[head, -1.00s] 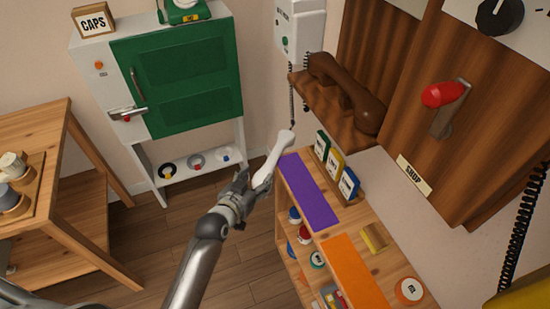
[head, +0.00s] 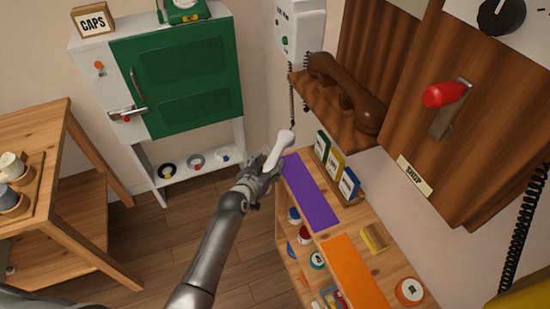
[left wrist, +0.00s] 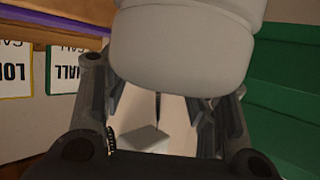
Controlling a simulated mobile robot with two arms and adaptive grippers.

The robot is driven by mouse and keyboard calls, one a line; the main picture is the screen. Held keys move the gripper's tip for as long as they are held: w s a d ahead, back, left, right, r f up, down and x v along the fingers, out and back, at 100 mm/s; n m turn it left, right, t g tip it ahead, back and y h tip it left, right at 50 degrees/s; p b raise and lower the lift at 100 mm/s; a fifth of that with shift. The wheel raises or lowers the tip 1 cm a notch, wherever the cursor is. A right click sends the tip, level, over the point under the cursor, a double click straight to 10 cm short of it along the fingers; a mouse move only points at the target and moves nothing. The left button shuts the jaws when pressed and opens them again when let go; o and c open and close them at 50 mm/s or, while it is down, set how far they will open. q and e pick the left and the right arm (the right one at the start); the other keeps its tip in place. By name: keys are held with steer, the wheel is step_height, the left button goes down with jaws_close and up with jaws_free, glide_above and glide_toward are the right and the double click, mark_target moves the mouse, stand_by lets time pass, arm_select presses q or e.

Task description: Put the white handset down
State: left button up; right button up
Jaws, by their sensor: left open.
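The white handset (head: 281,148) is tilted at the far left corner of the wooden shelf unit, beside the purple mat (head: 311,194). A dark cord runs from its far end up toward the white wall phone (head: 300,35). My left gripper (head: 264,170) is at the handset's near end, with its fingers open on either side. In the left wrist view the handset (left wrist: 185,50) fills the top middle, between and beyond the spread fingers (left wrist: 165,108). I cannot tell whether the handset rests on the shelf. My right gripper is not in view.
A brown handset (head: 345,92) lies on a wooden ledge at the right. Small label boxes (head: 335,166) stand behind the purple mat. An orange mat (head: 353,272) lies nearer. A green-doored cabinet (head: 178,75) stands at the back left. The floor between is clear.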

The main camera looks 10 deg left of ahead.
arm_select(q)
steer(key=shift+c, duration=0.3)
jaws_close()
steer(key=shift+r, duration=0.2)
